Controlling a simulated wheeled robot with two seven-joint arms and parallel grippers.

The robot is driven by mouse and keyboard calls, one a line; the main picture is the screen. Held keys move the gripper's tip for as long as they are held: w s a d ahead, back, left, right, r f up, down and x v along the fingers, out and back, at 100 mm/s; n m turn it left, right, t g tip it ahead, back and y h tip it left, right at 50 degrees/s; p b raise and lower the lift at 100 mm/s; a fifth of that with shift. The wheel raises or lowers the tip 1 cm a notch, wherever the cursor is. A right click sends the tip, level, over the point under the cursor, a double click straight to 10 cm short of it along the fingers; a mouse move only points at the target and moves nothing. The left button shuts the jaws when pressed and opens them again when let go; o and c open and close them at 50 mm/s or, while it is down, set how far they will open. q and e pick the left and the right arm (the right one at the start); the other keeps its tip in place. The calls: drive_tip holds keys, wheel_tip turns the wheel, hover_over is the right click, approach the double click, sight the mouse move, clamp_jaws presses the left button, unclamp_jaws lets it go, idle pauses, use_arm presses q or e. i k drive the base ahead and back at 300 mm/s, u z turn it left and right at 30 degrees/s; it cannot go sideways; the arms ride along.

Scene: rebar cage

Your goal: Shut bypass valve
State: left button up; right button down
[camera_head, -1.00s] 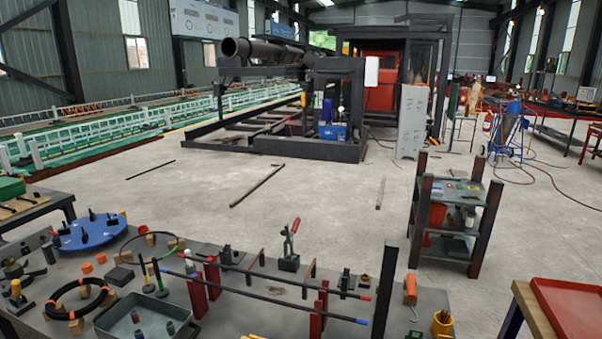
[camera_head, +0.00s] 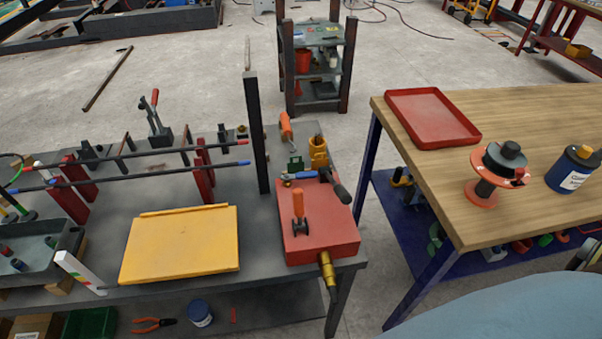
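No part is clearly marked as the bypass valve. A red box (camera_head: 322,236) sits at the right end of the grey bench. An orange upright handle with a dark forked base (camera_head: 299,210) stands on its top. A brass fitting (camera_head: 327,268) sticks out of its front right corner. A dark lever grip (camera_head: 341,191) slants over its right back edge. Behind it stand a yellow-brass part (camera_head: 318,152), a small green block (camera_head: 295,163) and a blue-handled piece (camera_head: 299,176). Neither of my grippers is in view.
The grey bench (camera_head: 200,202) also holds a yellow panel (camera_head: 180,243), long rods on red stands and a dark upright post (camera_head: 256,135). A wooden table (camera_head: 545,120) with a red tray (camera_head: 430,118) stands right, across a floor gap. A shelf cart (camera_head: 316,70) stands behind.

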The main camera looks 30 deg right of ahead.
sight(310, 174)
drive_tip(key=z, duration=1.2)
drive_tip(key=k, duration=0.6)
drive_tip(key=u, duration=1.05)
